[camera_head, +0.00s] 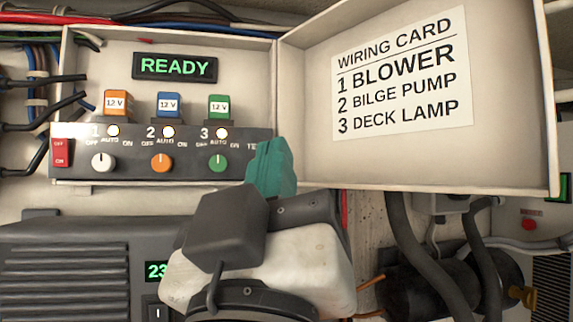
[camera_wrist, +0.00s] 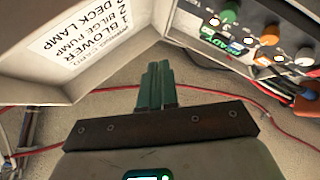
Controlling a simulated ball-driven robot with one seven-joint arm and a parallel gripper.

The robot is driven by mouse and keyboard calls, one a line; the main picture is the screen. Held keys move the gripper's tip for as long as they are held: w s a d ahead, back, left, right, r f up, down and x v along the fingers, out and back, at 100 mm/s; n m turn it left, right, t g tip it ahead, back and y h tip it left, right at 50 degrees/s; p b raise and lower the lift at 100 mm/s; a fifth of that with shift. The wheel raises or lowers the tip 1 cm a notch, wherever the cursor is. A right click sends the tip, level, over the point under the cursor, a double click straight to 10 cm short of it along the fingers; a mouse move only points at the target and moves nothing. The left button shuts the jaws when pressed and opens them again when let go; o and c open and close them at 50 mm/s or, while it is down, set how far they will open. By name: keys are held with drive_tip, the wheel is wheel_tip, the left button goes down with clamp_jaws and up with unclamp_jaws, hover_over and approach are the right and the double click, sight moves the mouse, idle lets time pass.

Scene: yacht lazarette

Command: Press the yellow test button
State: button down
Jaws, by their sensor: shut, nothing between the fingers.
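The yellow test button does not show in either view. In the head view, the start of its label, "TE", shows on the dark switch strip (camera_head: 135,147), just left of my gripper (camera_head: 272,150). The strip's right end is hidden behind the teal fingers. My gripper is shut and empty, in front of that end. In the wrist view, the shut fingers (camera_wrist: 157,68) point up the picture between the panel at the right and the open cover at the left. I cannot tell whether they touch anything.
The strip bears white, orange and green knobs (camera_head: 218,163), lit lamps and a red switch (camera_head: 61,153). A display (camera_head: 175,66) reads READY above three fuses. The open cover (camera_head: 300,95) with the wiring card (camera_head: 400,75) stands right. Black hoses (camera_head: 405,235) hang below; a vented unit (camera_head: 65,275) stands lower left.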

drive_tip(key=shift+w, duration=0.1)
drive_tip(key=w+a+p, duration=0.1)
drive_tip(key=w+a, duration=0.1)
drive_tip(key=w, duration=0.6)
drive_tip(key=shift+w+a, duration=0.15)
drive_tip(key=shift+a, duration=0.05)
drive_tip(key=shift+w, duration=0.15)
idle(1.9)
drive_tip(key=shift+w+a, duration=0.1)
drive_tip(key=shift+w, duration=0.15)
drive_tip(key=shift+w+a, duration=0.15)
drive_tip(key=shift+w, duration=0.15)
idle(0.7)
drive_tip(key=shift+s, duration=0.15)
drive_tip(key=shift+s+d, duration=0.25)
drive_tip(key=shift+s, duration=0.35)
